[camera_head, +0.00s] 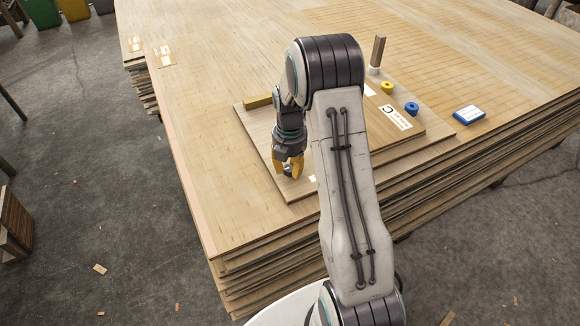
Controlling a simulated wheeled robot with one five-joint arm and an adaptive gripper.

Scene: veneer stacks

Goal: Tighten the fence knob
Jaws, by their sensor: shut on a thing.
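My gripper (288,170) has orange-yellow fingers and points down over the near left part of a wooden board. The fingers are shut on a small grey thing between their tips, which looks like the fence knob; the fingers cover most of it. How tight it sits cannot be seen. A short yellow bar (257,102) lies at the board's far left edge, partly behind my arm, and may be part of the fence. The wooden board (268,125) lies on a large veneer stack, and my arm hides its middle.
A yellow ring (386,87), a blue ring (411,108), a white label (396,118) and an upright wooden post (378,50) are on the board's right side. A blue-and-white box (468,115) lies right of it. The veneer stack (215,190) is clear at left.

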